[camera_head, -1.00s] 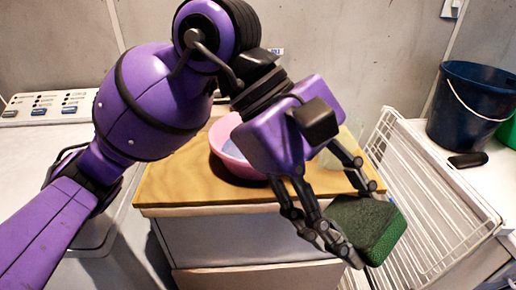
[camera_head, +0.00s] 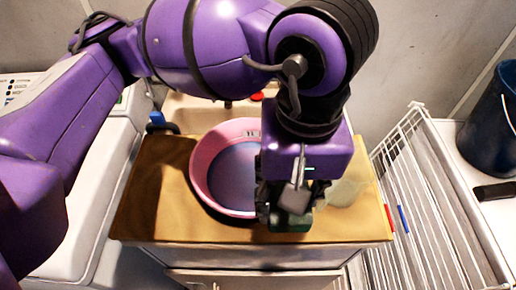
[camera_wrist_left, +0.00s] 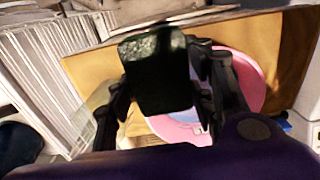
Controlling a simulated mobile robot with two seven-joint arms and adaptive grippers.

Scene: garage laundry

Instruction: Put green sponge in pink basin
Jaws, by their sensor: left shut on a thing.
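The green sponge (camera_wrist_left: 160,70) is dark and blocky in the left wrist view, held between the fingers of my left gripper (camera_wrist_left: 165,85). In the head view only a small green part of the sponge (camera_head: 290,222) shows below my left gripper (camera_head: 290,205), which hides the rest. The pink basin (camera_head: 203,172) stands on the wooden worktop, with a bluish inside. My left gripper is at the basin's right edge in the head view. The basin also shows behind the fingers in the left wrist view (camera_wrist_left: 245,82). My right gripper is not in view.
The wooden worktop (camera_head: 150,205) is clear left of the basin. A translucent container (camera_head: 345,188) stands right of my gripper. A white wire rack (camera_head: 425,190) and a dark blue bucket (camera_head: 490,125) are at the right. A sink (camera_head: 195,115) is behind.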

